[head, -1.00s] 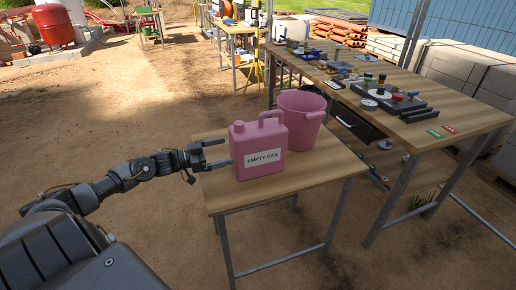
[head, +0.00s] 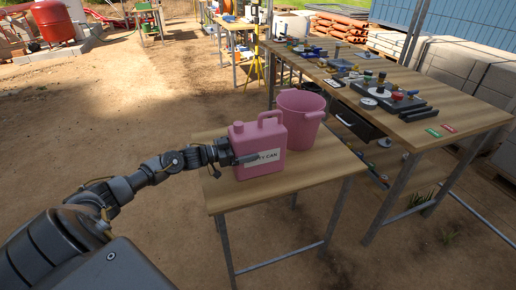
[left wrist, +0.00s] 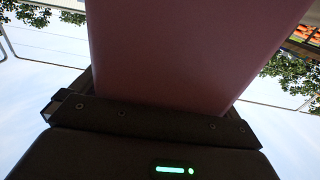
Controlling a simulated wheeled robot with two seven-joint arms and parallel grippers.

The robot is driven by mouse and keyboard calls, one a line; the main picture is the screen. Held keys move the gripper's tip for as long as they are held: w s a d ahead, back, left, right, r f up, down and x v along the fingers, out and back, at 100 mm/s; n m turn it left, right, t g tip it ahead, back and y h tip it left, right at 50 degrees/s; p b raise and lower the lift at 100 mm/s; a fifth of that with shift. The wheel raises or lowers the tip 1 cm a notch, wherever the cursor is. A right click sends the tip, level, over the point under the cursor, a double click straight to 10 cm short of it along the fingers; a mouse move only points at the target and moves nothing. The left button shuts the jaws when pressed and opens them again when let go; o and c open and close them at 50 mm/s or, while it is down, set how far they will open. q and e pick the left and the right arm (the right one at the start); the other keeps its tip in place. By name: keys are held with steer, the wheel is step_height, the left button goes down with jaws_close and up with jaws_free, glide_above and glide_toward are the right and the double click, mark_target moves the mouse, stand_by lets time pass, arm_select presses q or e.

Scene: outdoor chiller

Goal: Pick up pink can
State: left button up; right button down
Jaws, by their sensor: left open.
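The pink can (head: 266,136) stands upright on the small wooden table (head: 300,185), with a handle on top and a white label on its front. My left gripper (head: 240,157) is at the can's left side, one finger across the front and covering part of the label. The other finger is hidden behind the can. In the left wrist view the can (left wrist: 190,50) fills the space between the open jaws, close to the palm. My right gripper is not in view.
A pink bucket (head: 301,118) stands right behind the can on the same table. A larger workbench (head: 440,100) with tools and parts is to the right. Open dirt ground (head: 110,120) lies to the left.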

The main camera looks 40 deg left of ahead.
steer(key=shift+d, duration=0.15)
arm_select(q)
steer(key=c, duration=0.9)
steer(key=shift+o, duration=0.2)
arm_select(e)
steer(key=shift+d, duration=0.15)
arm_select(q)
steer(key=shift+r, duration=0.15)
